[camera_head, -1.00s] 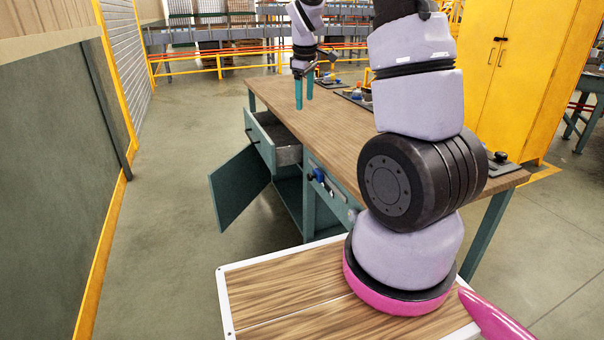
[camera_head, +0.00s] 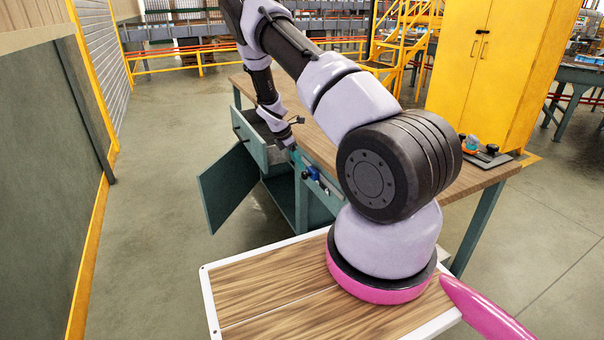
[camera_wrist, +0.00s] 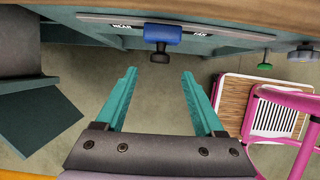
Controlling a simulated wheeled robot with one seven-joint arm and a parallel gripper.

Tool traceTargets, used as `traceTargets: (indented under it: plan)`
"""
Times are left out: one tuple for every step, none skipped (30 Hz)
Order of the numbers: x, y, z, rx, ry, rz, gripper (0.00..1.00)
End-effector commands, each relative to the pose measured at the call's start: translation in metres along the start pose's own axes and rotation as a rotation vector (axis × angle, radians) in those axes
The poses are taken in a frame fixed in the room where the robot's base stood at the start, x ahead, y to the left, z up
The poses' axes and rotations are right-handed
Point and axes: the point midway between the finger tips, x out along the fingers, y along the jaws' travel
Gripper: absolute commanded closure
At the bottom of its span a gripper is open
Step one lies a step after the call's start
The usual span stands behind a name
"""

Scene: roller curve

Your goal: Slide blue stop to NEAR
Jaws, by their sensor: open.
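The blue stop (camera_wrist: 162,34) sits on a metal rail (camera_wrist: 100,20) along the front of the bench. A black knob (camera_wrist: 160,58) sticks out from it. In the wrist view, the stop is between the NEAR label (camera_wrist: 122,25) on the left and the FAR label (camera_wrist: 200,35) on the right. My gripper (camera_wrist: 158,73) is open and empty, its teal fingers pointing at the rail with the knob centred ahead of the gap, apparently not touching. In the head view, my gripper (camera_head: 294,156) is beside the bench front, close to the blue stop (camera_head: 311,173).
The workbench (camera_head: 330,150) has an open drawer (camera_head: 249,140) and an open cabinet door (camera_head: 228,185) on its left. A green knob (camera_wrist: 264,66) is right of the rail. A tray with tools (camera_head: 485,153) lies on the bench's right end. Floor on the left is clear.

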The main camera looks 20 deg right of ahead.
Motion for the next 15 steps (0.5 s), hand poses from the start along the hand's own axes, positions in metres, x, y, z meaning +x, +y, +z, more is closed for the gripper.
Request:
traceTargets:
  plan:
    - [0.012, -0.001, 0.0, 0.001, -0.001, -0.002, 0.3]
    - [0.018, -0.001, 0.0, 0.001, -0.001, -0.003, 0.3]
    - [0.025, -0.001, 0.0, 0.001, -0.001, -0.002, 0.3]
    - [0.031, -0.001, 0.0, 0.001, -0.001, -0.002, 0.3]
    - [0.036, -0.001, 0.0, 0.0, -0.001, -0.002, 0.3]
    - [0.043, -0.001, 0.0, 0.0, -0.001, -0.002, 0.3]
    - [0.047, -0.001, 0.0, 0.001, -0.001, -0.002, 0.3]
    - [0.051, -0.001, 0.0, 0.002, -0.001, -0.001, 0.3]
    - [0.056, 0.0, 0.001, 0.002, -0.001, 0.0, 0.3]
    - [0.059, 0.0, 0.001, 0.002, -0.001, 0.0, 0.3]
    - [0.062, 0.0, 0.001, 0.002, -0.001, 0.0, 0.3]
    - [0.065, 0.0, 0.0, 0.002, 0.0, 0.0, 0.3]
    - [0.066, 0.0, 0.0, 0.003, 0.0, 0.0, 0.3]
    - [0.068, 0.0, 0.0, 0.003, 0.0, 0.0, 0.3]
    - [0.069, 0.0, 0.0, 0.003, 0.0, 0.001, 0.3]
